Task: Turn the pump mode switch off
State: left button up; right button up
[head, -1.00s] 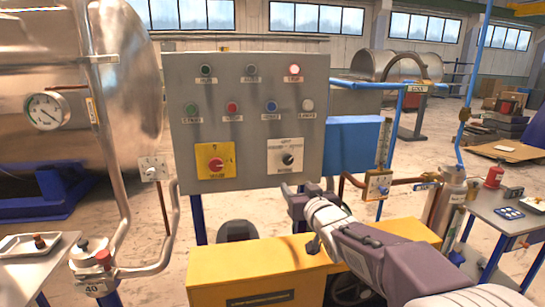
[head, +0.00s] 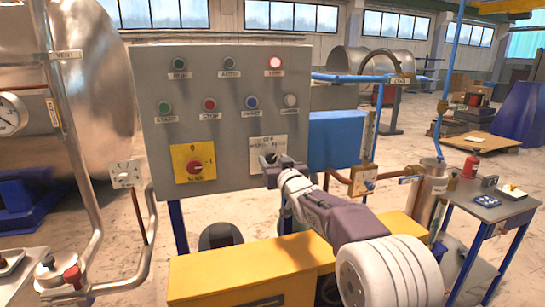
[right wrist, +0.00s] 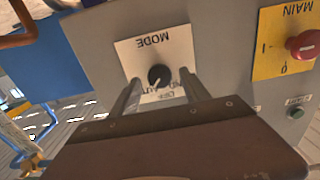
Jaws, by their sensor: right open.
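The pump mode switch is a black rotary knob (right wrist: 158,76) on a white plate (head: 280,144) at the lower right of the grey control panel (head: 225,85). The plate reads OFF at the top, with further labels below it, and shows upside down in the right wrist view. My right gripper (right wrist: 160,79) is open, its two fingers on either side of the knob; I cannot tell whether they touch it. In the head view my right gripper (head: 269,166) partly hides the knob. The knob's pointing direction is unclear. My left gripper is out of view.
A red main switch (head: 195,168) on a yellow plate sits left of the mode switch. Buttons and lamps line the panel above. A yellow cabinet (head: 215,272) stands below. A blue box (head: 335,143) and pipes are to the right, a small table (head: 490,208) beyond.

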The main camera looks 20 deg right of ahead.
jog(key=shift+w+r, duration=0.15)
jog(key=shift+w, duration=0.55)
grip_shut()
